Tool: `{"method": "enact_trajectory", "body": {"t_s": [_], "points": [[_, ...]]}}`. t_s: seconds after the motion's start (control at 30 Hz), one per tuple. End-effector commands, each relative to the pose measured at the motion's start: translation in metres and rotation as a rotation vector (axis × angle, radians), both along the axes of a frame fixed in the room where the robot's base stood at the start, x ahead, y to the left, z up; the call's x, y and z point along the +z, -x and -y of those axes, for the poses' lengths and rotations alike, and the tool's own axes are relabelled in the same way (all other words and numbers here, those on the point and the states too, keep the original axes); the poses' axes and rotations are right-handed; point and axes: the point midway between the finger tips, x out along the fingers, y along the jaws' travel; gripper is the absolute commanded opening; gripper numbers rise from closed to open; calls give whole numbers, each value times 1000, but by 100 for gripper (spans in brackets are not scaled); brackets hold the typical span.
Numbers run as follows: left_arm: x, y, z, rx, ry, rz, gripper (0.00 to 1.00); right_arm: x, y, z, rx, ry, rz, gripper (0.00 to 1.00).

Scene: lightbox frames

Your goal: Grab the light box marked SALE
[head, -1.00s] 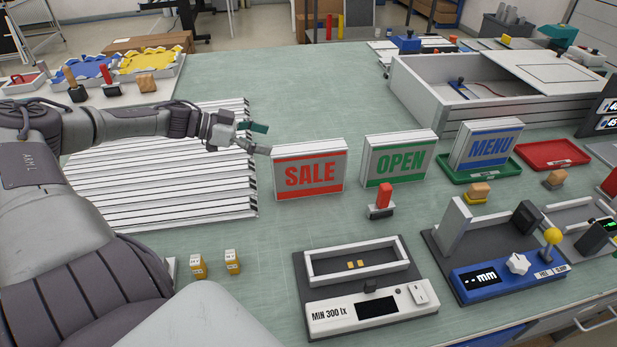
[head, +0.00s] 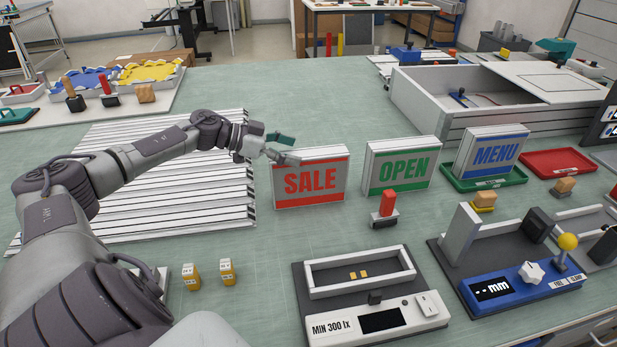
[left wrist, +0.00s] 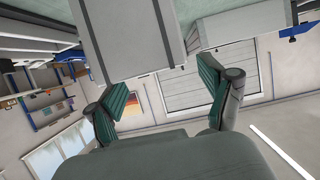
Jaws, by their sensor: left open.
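The SALE light box (head: 310,183), a white upright box with red bands and red lettering, stands on the green table in the head view. My left gripper (head: 284,148) is open at its upper left corner, with one finger close to the top edge; I cannot tell whether it touches. In the left wrist view, a grey box face (left wrist: 130,40), probably this box, lies just ahead of and partly between the spread teal fingers (left wrist: 165,88). My right gripper is out of view.
The OPEN box (head: 402,166) and MENU box (head: 492,152) stand to the right. A red-handled stamp (head: 387,208) and the MIN 300 lx station (head: 375,320) are in front. White slatted panels (head: 160,205) lie under my left arm. The table behind the SALE box is clear.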

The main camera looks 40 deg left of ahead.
Motion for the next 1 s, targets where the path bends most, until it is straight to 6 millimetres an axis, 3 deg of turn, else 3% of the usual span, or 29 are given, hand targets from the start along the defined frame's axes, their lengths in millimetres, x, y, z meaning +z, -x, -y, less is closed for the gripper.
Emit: {"method": "enact_trajectory", "body": {"t_s": [0.23,0.53,1.0], "points": [[-9,-23,19,1,4,2,81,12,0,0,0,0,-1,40],[-13,-26,21,0,1,-1,81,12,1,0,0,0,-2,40],[-13,-26,21,0,1,-1,5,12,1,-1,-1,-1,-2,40]]}}
